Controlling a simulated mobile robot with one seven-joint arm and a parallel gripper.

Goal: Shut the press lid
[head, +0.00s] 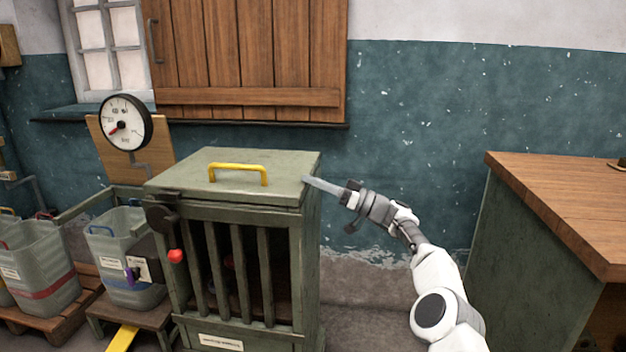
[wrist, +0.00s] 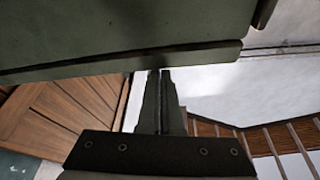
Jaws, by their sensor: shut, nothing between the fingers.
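The press is a green slatted box (head: 243,268) in the middle of the head view. Its green lid (head: 285,168), with a yellow handle (head: 238,174), lies level or nearly level across the top; I cannot tell whether a small gap is left under it. My gripper (head: 307,181) is shut and empty at the lid's right edge. In the wrist view the closed fingertips (wrist: 160,73) reach the edge of a green panel (wrist: 120,66), which looks like the lid; whether they touch is unclear.
A wooden-topped counter (head: 570,190) stands to the right of my arm. A round gauge (head: 125,123) stands behind the press at left. Grey bins (head: 125,255) stand left of it. A red knob (head: 176,256) sticks out at the press's left front. The space between press and counter holds only my arm.

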